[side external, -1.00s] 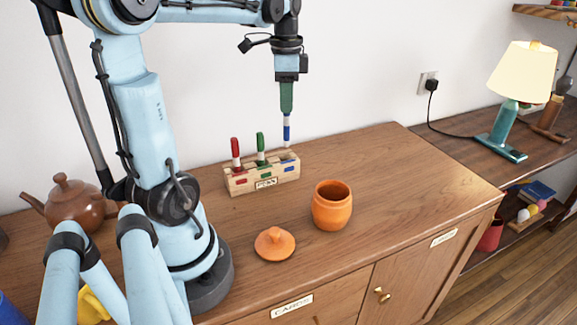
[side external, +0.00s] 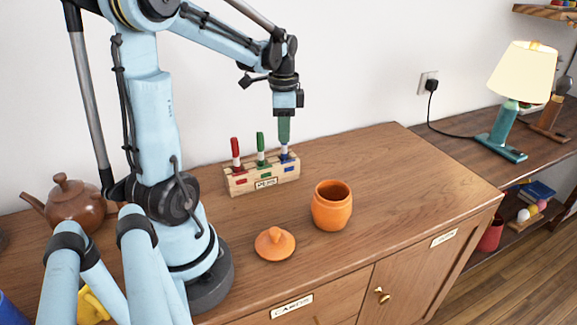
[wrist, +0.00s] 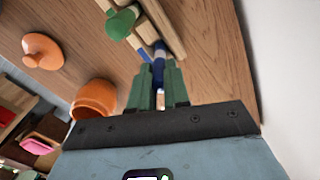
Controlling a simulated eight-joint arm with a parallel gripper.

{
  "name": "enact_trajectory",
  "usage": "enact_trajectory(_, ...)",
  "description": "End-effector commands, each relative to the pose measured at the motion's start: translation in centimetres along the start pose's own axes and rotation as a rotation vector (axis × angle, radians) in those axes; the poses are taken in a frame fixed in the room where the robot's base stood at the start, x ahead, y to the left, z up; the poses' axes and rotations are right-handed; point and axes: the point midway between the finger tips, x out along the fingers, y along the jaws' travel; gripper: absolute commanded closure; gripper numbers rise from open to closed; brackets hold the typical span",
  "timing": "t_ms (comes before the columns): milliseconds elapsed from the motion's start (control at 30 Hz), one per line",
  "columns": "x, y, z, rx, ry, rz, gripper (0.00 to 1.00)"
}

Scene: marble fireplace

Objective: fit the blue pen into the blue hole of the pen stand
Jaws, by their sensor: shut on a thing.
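The wooden pen stand (side external: 242,185) sits on the cabinet top near the wall. A red pen (side external: 235,150) and a green pen (side external: 261,144) stand upright in it. My gripper (side external: 284,142) is above the right end of the stand, pointing down, shut on the blue pen (side external: 284,155). The blue pen is upright, with its lower end at the blue section of the stand. In the wrist view, the blue pen (wrist: 159,52) runs from between my green fingers to the stand (wrist: 166,22). Its tip and the hole are hidden, so I cannot tell how deep it sits.
An orange pot (side external: 332,207) and its lid (side external: 275,243) are in front of the stand. A brown teapot (side external: 72,203) is at the left. A lamp (side external: 515,90) stands on the lower right shelf. The cabinet top right of the stand is clear.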

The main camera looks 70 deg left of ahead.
Motion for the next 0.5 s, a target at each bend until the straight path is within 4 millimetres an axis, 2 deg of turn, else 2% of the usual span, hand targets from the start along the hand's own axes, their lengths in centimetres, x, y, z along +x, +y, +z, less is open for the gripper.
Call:
enact_trajectory(233, 0.29, -0.01, -0.01, 0.000, 0.000, 0.000, 1.00)
enact_trajectory(267, 0.32, -0.01, -0.01, 0.000, 0.000, 0.000, 0.82)
enact_trajectory(300, 0.29, -0.01, -0.01, 0.000, 0.000, 0.000, 0.76)
enact_trajectory(400, 0.28, -0.01, 0.00, 0.000, 0.000, 0.000, 0.61)
enact_trajectory(500, 0.28, -0.01, 0.00, 0.000, 0.000, 0.000, 0.58)
